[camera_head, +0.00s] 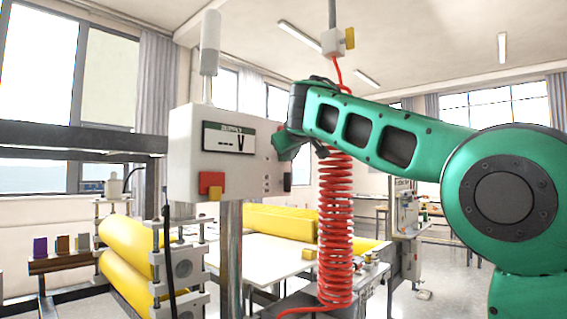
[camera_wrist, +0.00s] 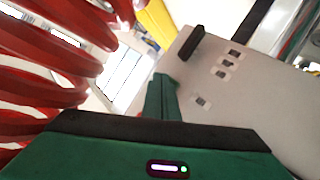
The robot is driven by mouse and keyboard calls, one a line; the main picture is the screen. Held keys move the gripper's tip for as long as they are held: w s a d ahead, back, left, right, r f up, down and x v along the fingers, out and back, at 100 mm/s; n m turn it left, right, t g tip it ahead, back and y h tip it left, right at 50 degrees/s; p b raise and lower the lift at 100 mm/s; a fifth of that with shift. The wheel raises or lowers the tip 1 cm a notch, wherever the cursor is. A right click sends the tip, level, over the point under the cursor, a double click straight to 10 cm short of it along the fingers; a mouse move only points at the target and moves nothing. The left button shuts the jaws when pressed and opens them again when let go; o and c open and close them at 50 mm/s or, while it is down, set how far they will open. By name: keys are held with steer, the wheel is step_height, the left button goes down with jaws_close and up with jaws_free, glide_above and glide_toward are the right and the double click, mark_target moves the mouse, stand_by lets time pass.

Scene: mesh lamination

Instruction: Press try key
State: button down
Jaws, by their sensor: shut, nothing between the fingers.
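A pale control box (camera_head: 190,150) on a metal post carries a display (camera_head: 228,138) showing a large V. Several small dark keys (camera_head: 266,184) sit on the box near its right edge. In the wrist view, a group of small keys (camera_wrist: 228,63) and one separate key (camera_wrist: 202,102) show on the pale panel (camera_wrist: 215,125). Their labels are too small to read, so I cannot tell which is the try key. My gripper (camera_head: 284,152) is shut and empty at the upper right of the box. In the wrist view, its green fingers (camera_wrist: 161,95) end left of the separate key; contact cannot be told.
A red coiled hose (camera_head: 336,225) hangs close to my arm and fills the left of the wrist view. A dark bar (camera_wrist: 190,42) stands out from the panel near the keys. Yellow rollers (camera_head: 125,250) stand at left.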

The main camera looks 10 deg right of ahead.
steer(key=shift+w+a, duration=0.35)
steer(key=shift+w, duration=0.1)
stand_by(0.8)
steer(key=shift+s, duration=0.1)
steer(key=shift+s+d, duration=0.55)
steer(key=shift+s, duration=0.15)
steer(key=shift+d, duration=0.1)
steer(key=s+d, duration=0.1)
steer(key=s, duration=0.1)
steer(key=s+d, duration=0.1)
steer(key=s, duration=0.1)
steer(key=shift+d, duration=0.4)
stand_by(0.8)
